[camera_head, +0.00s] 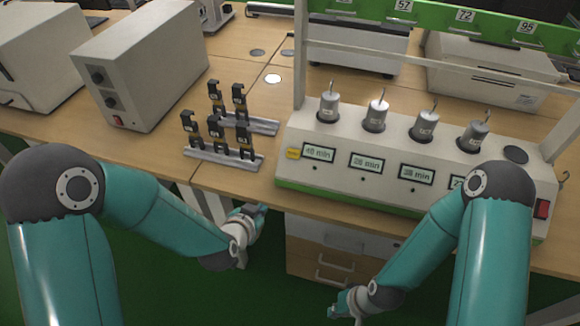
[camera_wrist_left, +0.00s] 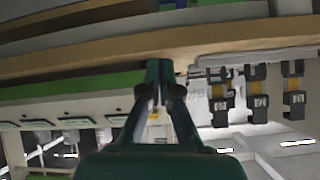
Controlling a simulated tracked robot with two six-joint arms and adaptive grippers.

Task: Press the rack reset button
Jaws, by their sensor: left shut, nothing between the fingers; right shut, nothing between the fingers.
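The rack (camera_head: 285,178) is a long pale unit with a green base edge, several grey cylinders on top and small time displays on its front. A small yellow button (camera_head: 293,153) sits at the left end of its front, left of the first display. My left gripper (camera_head: 262,210) is shut and empty, below and left of the yellow button, near the table's front edge and apart from the rack. In the left wrist view the gripper (camera_wrist_left: 159,68) has its fingers together, with a yellow patch (camera_wrist_left: 153,115) behind them. My right gripper (camera_head: 334,308) is shut and empty, low in front of the drawers.
A red switch (camera_head: 542,208) is at the rack's right end. Black clamp-like holders (camera_head: 216,130) stand on metal bars left of the rack. A pale box (camera_head: 140,65) with knobs stands further left. Drawers (camera_head: 335,263) are under the wooden table (camera_head: 235,185).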

